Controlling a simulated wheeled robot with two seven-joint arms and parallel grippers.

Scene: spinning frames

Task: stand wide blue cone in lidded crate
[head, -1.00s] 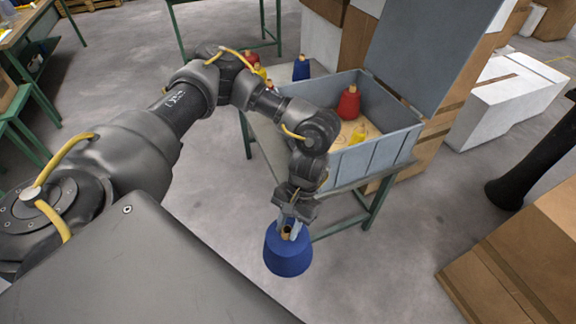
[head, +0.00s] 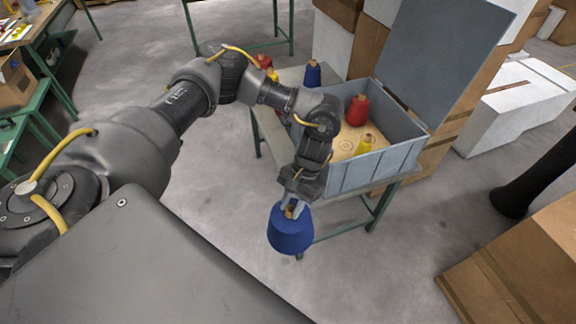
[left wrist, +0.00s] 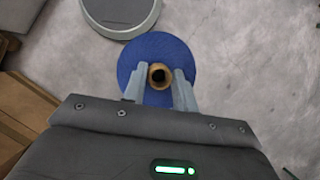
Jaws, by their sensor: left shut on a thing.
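The wide blue cone (head: 290,230) hangs upright from my left gripper (head: 293,204), in front of the table and outside the crate. In the left wrist view my left gripper (left wrist: 158,88) is shut on the tan tube top of the wide blue cone (left wrist: 158,52). The lidded crate (head: 375,170) is grey-blue and stands on a green-legged table. Its lid (head: 440,62) is raised at the back right. Inside the crate stand a red cone (head: 357,110) and a yellow cone (head: 364,144), with ring marks on the floor. My left arm covers the crate's left side. My right gripper is not in view.
Cardboard boxes (head: 520,255) lie at the lower right. A dark post (head: 530,180) is at the right.

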